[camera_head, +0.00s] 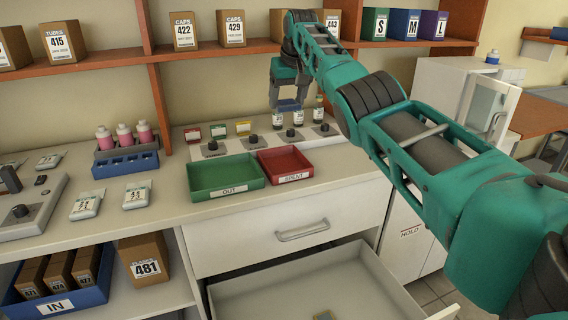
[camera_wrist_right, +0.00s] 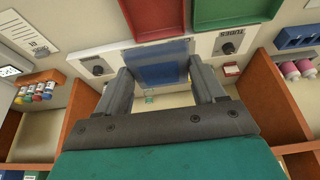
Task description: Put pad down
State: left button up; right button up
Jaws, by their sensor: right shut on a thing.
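My right gripper (camera_head: 288,92) hangs above the back of the counter, behind the red tray. It is shut on a flat blue pad (camera_head: 289,105), which shows below the fingers. In the right wrist view the blue pad (camera_wrist_right: 160,68) spans the gap between the two fingers of my right gripper (camera_wrist_right: 162,78). The pad looks apart from the white panel (camera_head: 262,141) below it, though the exact gap is hard to tell. My left gripper is not in view.
A green OUT tray (camera_head: 227,190) and a red tray (camera_head: 285,177) sit empty on the counter. Small vials (camera_head: 299,118) stand on the panel near the gripper. A shelf (camera_head: 230,48) with boxes runs behind. A drawer (camera_head: 320,285) is open below.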

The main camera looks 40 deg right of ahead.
jog(key=shift+d+r, duration=0.1)
jog(key=shift+d, duration=0.15)
jog(key=b, duration=0.2)
send_over(287, 171)
jog(key=s, duration=0.1)
jog(key=f, duration=1.3)
jog(key=shift+s+a+f, duration=0.2)
jog(key=shift+f, duration=0.8)
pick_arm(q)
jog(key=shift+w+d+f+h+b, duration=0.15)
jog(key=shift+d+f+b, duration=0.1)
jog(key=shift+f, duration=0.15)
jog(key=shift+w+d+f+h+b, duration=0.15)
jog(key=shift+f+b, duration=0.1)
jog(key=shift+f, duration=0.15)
pick_arm(e)
notch_tip(287, 171, down, 5)
jog(key=shift+r, duration=0.1)
jog(key=shift+f, duration=0.25)
jog(key=o, duration=1)
jog(key=shift+r, duration=0.1)
